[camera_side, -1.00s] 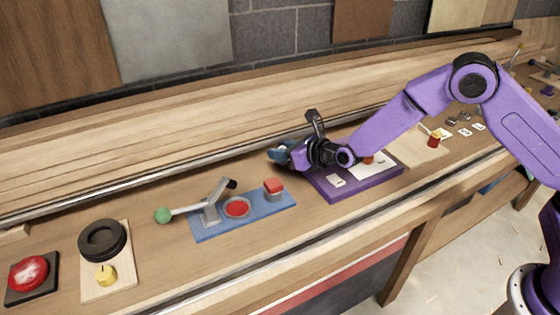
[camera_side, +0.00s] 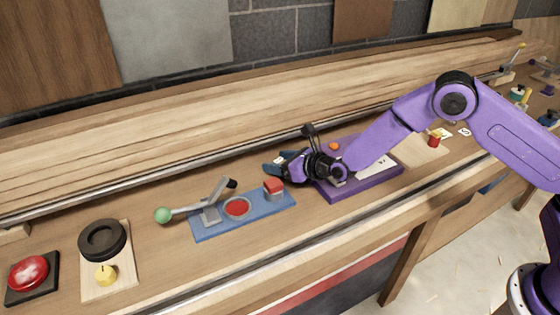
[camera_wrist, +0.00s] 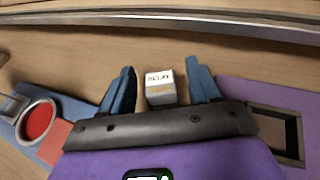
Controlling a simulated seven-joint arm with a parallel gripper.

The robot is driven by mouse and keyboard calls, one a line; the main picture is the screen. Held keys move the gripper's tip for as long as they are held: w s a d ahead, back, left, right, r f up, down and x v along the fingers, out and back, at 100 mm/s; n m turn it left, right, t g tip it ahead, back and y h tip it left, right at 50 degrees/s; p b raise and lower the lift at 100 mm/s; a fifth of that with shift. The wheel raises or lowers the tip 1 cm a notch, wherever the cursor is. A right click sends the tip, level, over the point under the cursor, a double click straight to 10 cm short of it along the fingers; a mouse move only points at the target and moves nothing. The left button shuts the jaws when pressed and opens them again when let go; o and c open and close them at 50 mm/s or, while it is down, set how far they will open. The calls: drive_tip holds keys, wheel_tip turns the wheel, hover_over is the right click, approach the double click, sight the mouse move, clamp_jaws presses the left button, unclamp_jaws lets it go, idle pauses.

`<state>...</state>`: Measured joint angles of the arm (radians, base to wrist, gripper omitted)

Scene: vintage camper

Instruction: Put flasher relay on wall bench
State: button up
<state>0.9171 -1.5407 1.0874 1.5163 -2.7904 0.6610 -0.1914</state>
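The flasher relay (camera_wrist: 159,86) is a small pale grey box with "RELAY" lettering on its face. In the wrist view it sits between the two blue fingers of my gripper (camera_wrist: 160,88), with a gap on each side. My gripper is open. In the side view my gripper (camera_side: 277,166) is low over the wooden wall bench (camera_side: 160,185), between the blue board and the purple board. The relay cannot be made out there. I cannot tell whether it rests on the bench.
A blue board (camera_side: 215,232) with a lever, a red disc and a red block lies to the left. A purple board (camera_side: 345,190) lies under and right of my wrist. A metal rail (camera_side: 110,198) runs behind. Bare bench shows in front of the rail.

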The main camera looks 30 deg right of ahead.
drive_tip(key=shift+r, duration=0.25)
drive_tip(key=v, duration=1.1)
drive_tip(key=shift+s+d, duration=0.2)
drive_tip(key=shift+s, duration=0.1)
drive_tip(key=shift+s+r, duration=0.1)
